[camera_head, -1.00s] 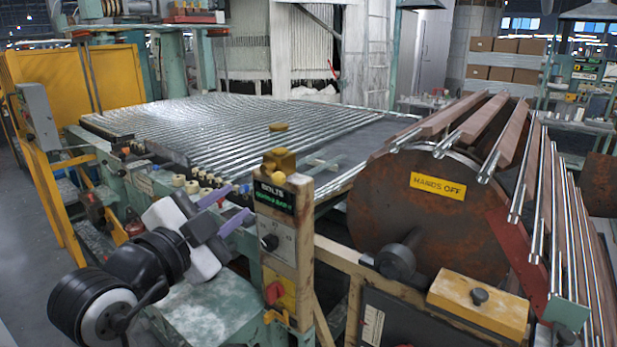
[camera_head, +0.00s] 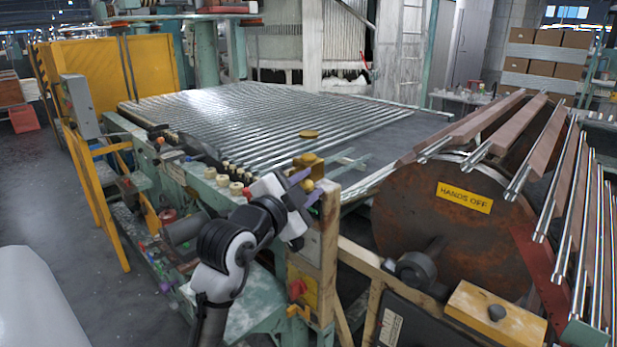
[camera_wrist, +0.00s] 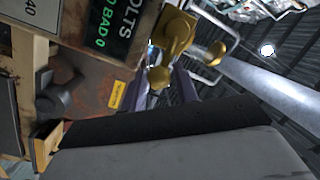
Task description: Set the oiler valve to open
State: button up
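The brass fitting that I take for the oiler valve (camera_head: 308,160) sits on top of a beige post, with a flat brass disc (camera_head: 308,134) above it. In the wrist view the brass body (camera_wrist: 178,28) is close, with a rounded knob (camera_wrist: 158,77) and the disc (camera_wrist: 217,53) to its right. My gripper (camera_head: 316,182) is right beside the post top, its two purple fingers apart. In the wrist view the fingers (camera_wrist: 169,65) show just behind or beside the knob; I cannot tell whether they touch it. The valve's setting is not readable.
The post carries a green-lettered display (camera_wrist: 108,35), mostly hidden by my gripper in the head view. A rusty drum (camera_head: 450,240) with a "HANDS OFF" sign (camera_head: 464,197) stands to the right. Floor at left is open.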

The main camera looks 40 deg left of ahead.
jog(key=shift+w, duration=0.4)
grip_shut()
